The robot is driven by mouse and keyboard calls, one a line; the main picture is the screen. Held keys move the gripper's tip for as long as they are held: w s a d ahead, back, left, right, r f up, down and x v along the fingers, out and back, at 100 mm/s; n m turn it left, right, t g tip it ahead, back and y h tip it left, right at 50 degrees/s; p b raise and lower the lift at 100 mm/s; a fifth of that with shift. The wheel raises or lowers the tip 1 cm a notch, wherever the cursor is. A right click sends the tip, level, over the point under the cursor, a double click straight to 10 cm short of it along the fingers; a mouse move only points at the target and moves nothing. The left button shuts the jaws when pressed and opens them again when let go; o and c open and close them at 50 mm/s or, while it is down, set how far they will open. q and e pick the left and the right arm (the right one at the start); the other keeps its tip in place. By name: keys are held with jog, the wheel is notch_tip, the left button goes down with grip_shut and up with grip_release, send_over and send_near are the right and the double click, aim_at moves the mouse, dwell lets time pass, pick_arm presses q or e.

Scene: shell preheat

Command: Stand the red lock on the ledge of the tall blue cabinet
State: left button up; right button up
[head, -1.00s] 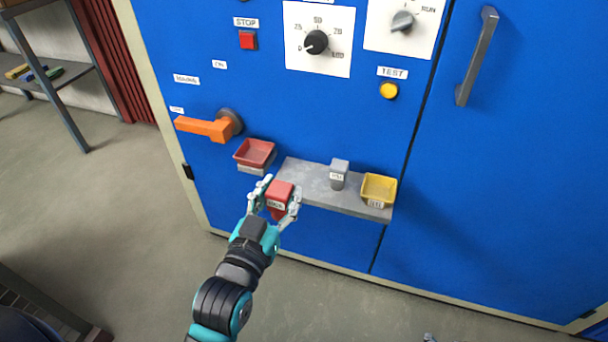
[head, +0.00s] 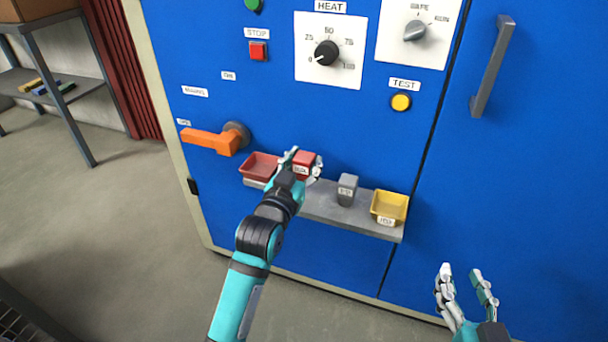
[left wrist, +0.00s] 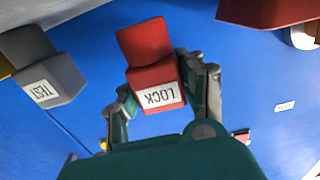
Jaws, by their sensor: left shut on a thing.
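The red lock (head: 304,158), with a white label, is between the fingers of my left gripper (head: 305,166), which is shut on it. In the left wrist view the lock (left wrist: 152,68) shows its LOCK label upside down, with a finger at each side. The lock is at the left part of the grey ledge (head: 322,207) on the tall blue cabinet (head: 300,100), between the red tray and the grey TEST block. I cannot tell whether its base touches the ledge. My right gripper (head: 467,285) is open and empty, low at the right.
On the ledge are a red tray (head: 259,166) at the left, the grey TEST block (head: 347,190) in the middle and a yellow tray (head: 390,205) at the right. An orange handle (head: 210,140) sticks out at the upper left. The ledge between lock and grey block looks clear.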

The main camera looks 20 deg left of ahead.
pick_arm(q)
notch_tip(320, 180, down, 2)
jog(key=shift+f+b, duration=0.25)
jog(key=shift+b, duration=0.25)
pick_arm(e)
jog(key=r+t, duration=0.2)
jog(key=r, duration=0.1)
jog(key=r+t+y, duration=0.1)
jog(key=r, duration=0.1)
jog(key=shift+s+a+r, duration=0.1)
jog(key=shift+a+r, duration=0.15)
jog(key=shift+a, duration=0.1)
pick_arm(q)
jog(key=shift+f, duration=0.1)
jog(key=o, duration=1.2)
jog(key=shift+f, duration=0.1)
